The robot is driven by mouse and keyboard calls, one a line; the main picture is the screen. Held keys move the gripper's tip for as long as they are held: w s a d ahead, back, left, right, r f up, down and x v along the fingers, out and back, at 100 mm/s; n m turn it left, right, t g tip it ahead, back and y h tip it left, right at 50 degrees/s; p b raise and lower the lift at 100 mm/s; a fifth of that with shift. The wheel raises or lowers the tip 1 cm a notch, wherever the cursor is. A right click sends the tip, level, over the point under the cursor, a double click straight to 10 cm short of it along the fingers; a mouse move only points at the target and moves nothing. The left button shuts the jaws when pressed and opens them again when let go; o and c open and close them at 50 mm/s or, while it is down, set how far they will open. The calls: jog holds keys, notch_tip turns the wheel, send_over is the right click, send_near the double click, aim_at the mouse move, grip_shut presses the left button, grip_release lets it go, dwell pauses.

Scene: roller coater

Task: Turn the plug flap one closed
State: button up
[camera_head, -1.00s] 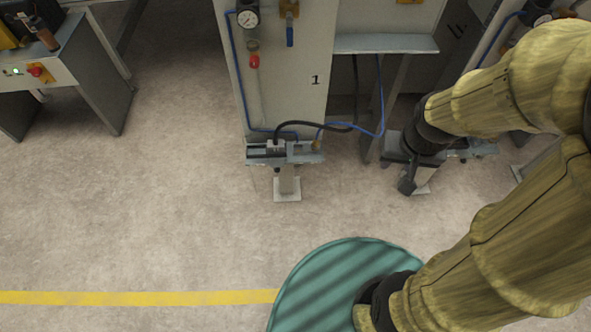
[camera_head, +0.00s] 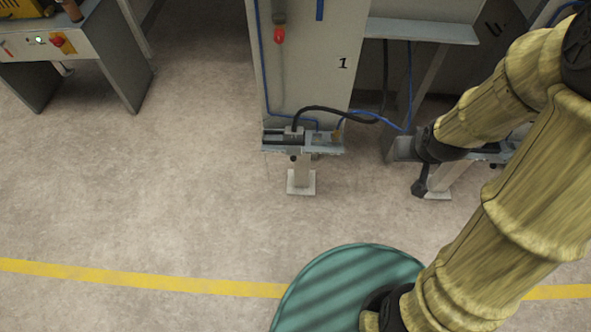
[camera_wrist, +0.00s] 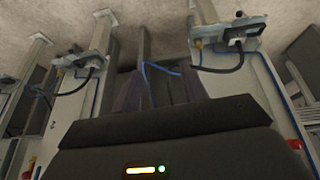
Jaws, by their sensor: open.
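The unit marked 1 has a low grey bracket (camera_head: 325,149) on a short post, with a plug (camera_head: 295,133) and a black cable on it. A bracket (camera_wrist: 210,49), likely the same one, shows upside down at the upper right of the wrist view. The flap itself is too small to make out, so I cannot tell its position. My gripper (camera_head: 421,187) is right of that bracket, well apart from it, in front of a second similar bracket.
A grey shelf (camera_head: 422,30) juts out between the two units, with blue and black hoses hanging below it. A control desk (camera_head: 95,60) stands at upper left. Open floor (camera_head: 170,190) lies left and front, crossed by a yellow line (camera_head: 150,281).

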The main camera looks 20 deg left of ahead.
jog(key=w+a+f+n+t+y+b, duration=0.1)
jog(key=w+a+f+n+y+b, duration=0.15)
jog(key=f+b, duration=0.4)
jog(key=w+a+f+n+t+y+b, duration=0.1)
jog(key=a+f+b, duration=0.25)
jog(key=f, duration=0.55)
jog(key=w+a+f+n+t+y+b, duration=0.15)
jog(key=a+f+b, duration=0.25)
jog(key=f, duration=0.4)
jog(key=s+a+f+t+y+b, duration=0.2)
jog(key=a+f+y+b, duration=0.1)
jog(key=f+b, duration=0.4)
jog(key=s+a+f+t+y+b, duration=0.2)
jog(key=a+f+y+b, duration=0.2)
jog(key=f+b, duration=0.3)
jog(key=shift+a+f+y+b, duration=0.3)
jog(key=shift+a+f+b, duration=0.1)
jog(key=shift+a+b, duration=0.15)
jog(key=shift+w, duration=0.1)
jog(key=b+x, duration=0.1)
jog(key=b, duration=0.1)
jog(key=b+x, duration=0.2)
jog(key=b, duration=0.1)
jog(key=b+x, duration=0.2)
jog(key=b, duration=0.1)
jog(key=shift+d+f, duration=0.1)
jog(key=shift+f, duration=0.2)
